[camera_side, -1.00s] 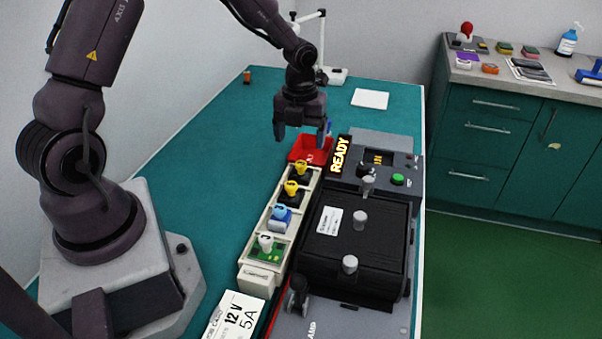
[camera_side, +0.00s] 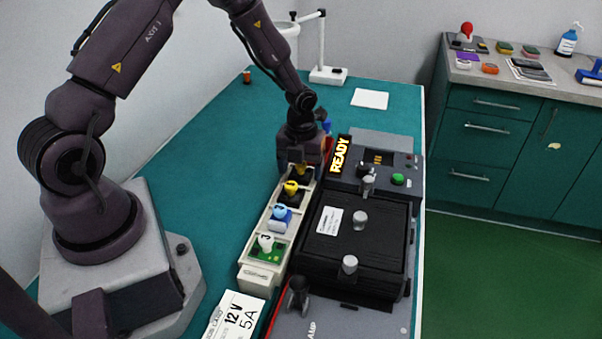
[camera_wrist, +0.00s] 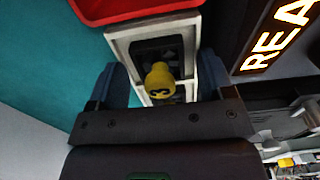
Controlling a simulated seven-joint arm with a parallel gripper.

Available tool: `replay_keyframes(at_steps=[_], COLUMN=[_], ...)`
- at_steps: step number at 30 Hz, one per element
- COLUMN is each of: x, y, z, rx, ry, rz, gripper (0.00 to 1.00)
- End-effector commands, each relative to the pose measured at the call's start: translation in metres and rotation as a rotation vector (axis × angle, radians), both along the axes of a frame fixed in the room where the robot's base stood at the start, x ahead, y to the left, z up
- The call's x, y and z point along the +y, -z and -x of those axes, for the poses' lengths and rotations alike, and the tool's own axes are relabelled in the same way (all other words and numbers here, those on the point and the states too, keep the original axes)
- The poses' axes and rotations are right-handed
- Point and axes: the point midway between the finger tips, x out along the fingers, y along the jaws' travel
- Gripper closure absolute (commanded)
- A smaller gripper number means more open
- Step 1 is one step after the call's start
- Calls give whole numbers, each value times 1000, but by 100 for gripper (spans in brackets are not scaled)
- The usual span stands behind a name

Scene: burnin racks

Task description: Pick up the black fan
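A rack (camera_side: 257,274) holds a row of modules. At its far end sits a black module with a yellow knob (camera_side: 300,170), partly hidden by my gripper; a similar black one with a yellow knob (camera_side: 291,189) sits just nearer. I cannot tell by name which is the black fan. My gripper (camera_wrist: 158,84) is open, its two fingers apart on either side of the rack. In the wrist view the end module's black body (camera_wrist: 152,52) and yellow knob (camera_wrist: 160,78) show between the fingers, with no visible contact.
A blue-topped module (camera_side: 280,217) and a green board with a white knob (camera_side: 266,248) fill the nearer slots. A black box (camera_side: 335,255) and the READY sign (camera_side: 340,154) stand close on the right. A red tray (camera_wrist: 140,8) lies beyond the rack.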

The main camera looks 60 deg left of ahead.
Motion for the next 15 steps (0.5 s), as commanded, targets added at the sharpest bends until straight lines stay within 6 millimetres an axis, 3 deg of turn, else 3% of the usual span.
replay_keyframes(at_steps=[1,6,15], x=[0,0,0], y=[0,0,-2], z=[0,0,0], rx=[0,0,0], ry=[0,0,0], rz=[0,0,0], gripper=[38,73,73])
